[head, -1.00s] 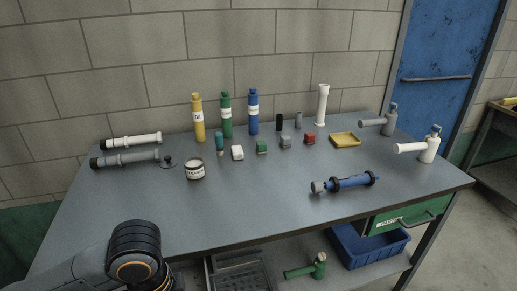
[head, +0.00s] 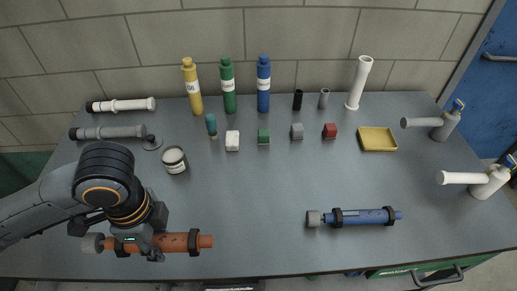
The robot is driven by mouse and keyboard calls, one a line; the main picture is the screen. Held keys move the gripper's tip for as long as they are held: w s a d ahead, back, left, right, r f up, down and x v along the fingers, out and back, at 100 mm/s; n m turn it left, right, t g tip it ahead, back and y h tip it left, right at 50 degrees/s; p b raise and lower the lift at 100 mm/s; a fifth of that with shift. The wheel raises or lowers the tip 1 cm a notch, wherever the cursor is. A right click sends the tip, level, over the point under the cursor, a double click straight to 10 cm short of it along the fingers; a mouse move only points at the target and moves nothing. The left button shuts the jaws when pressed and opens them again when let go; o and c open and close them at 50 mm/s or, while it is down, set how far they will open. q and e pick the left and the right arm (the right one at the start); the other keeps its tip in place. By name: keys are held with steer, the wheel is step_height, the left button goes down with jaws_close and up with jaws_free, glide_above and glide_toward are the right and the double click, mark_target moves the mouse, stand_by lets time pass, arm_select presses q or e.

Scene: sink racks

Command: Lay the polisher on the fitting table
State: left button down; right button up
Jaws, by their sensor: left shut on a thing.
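My left gripper (head: 141,244) is shut on the polisher (head: 177,242), an orange-red cylinder with a grey round head at its left end and a dark collar near its right end. The polisher lies level across the picture, over the front left part of the grey fitting table (head: 245,205). I cannot tell whether it touches the top, and the gripper hides part of its middle. My right gripper is out of view.
A similar blue tool (head: 360,217) lies at the front right. A labelled tin (head: 174,160) stands behind my gripper. Bottles, small blocks and a yellow tray (head: 377,139) stand toward the back. White dispensers (head: 490,182) are at the right. The front middle is clear.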

arm_select(q)
steer(key=shift+w, duration=0.2)
steer(key=w+f, duration=0.1)
steer(key=w, duration=0.2)
steer(key=p, duration=0.2)
glide_above(195, 218)
step_height(195, 218, down, 8)
steer(key=shift+f, duration=0.15)
step_height(195, 218, down, 3)
steer(key=shift+w+d+r+p, duration=0.1)
steer(key=shift+p, duration=0.35)
steer(key=shift+f, duration=0.35)
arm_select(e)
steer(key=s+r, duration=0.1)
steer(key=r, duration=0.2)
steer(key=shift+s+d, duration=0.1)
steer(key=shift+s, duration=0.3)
arm_select(q)
steer(key=shift+f, duration=0.1)
steer(key=c, duration=0.9)
jaws_free()
steer(key=shift+c, duration=0.2)
